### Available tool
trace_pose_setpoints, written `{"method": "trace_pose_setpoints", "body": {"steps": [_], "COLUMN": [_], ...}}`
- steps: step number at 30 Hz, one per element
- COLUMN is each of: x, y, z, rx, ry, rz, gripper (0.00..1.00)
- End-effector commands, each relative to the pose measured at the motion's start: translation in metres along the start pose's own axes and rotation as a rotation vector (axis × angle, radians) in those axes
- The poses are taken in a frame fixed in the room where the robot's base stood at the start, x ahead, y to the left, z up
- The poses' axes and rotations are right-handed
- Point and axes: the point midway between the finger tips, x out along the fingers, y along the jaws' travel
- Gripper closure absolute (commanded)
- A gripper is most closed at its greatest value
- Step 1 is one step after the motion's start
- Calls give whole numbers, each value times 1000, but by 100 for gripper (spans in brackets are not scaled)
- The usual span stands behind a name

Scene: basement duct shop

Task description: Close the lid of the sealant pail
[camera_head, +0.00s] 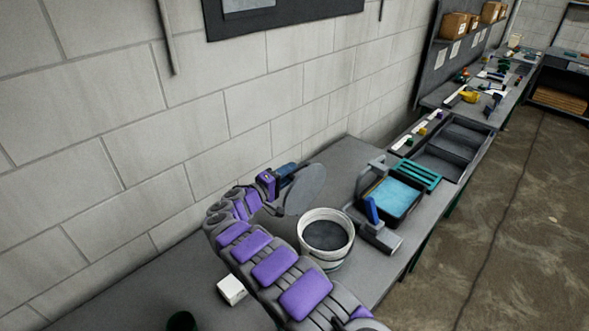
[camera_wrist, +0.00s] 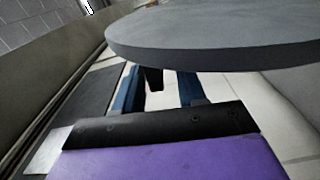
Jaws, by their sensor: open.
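The sealant pail (camera_head: 327,262) is a whitish bucket standing on the grey bench, its top open and its inside dark. Its round grey lid (camera_head: 307,190) stands raised and tilted at the pail's far-left side. In the wrist view the lid's edge (camera_wrist: 215,55) spans the top, above my fingers. My gripper (camera_head: 287,169) is at the lid's upper left, on its wall side. Its blue fingers are apart in the wrist view (camera_wrist: 160,85), with nothing seen held between them. Whether they touch the lid, I cannot tell; the lid hides part of the fingertips.
Right of the pail are a blue-handled tool (camera_head: 372,212) and a dark tray with a light blue pad (camera_head: 394,194). A teal rack (camera_head: 418,175) and grey bins (camera_head: 462,140) stand beyond. A small white box (camera_head: 232,289) sits left of my arm. The block wall (camera_head: 190,140) runs close behind.

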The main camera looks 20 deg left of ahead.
Motion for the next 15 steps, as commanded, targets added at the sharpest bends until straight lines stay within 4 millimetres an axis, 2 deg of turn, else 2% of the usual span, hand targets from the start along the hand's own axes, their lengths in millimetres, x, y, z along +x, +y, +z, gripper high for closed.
{"method": "trace_pose_setpoints", "body": {"steps": [1,6,15], "x": [8,27,34], "y": [0,1,1], "z": [1,0,-1], "rx": [0,3,0], "ry": [-2,-3,-1], "rz": [0,2,4], "gripper": [60,60,60]}}
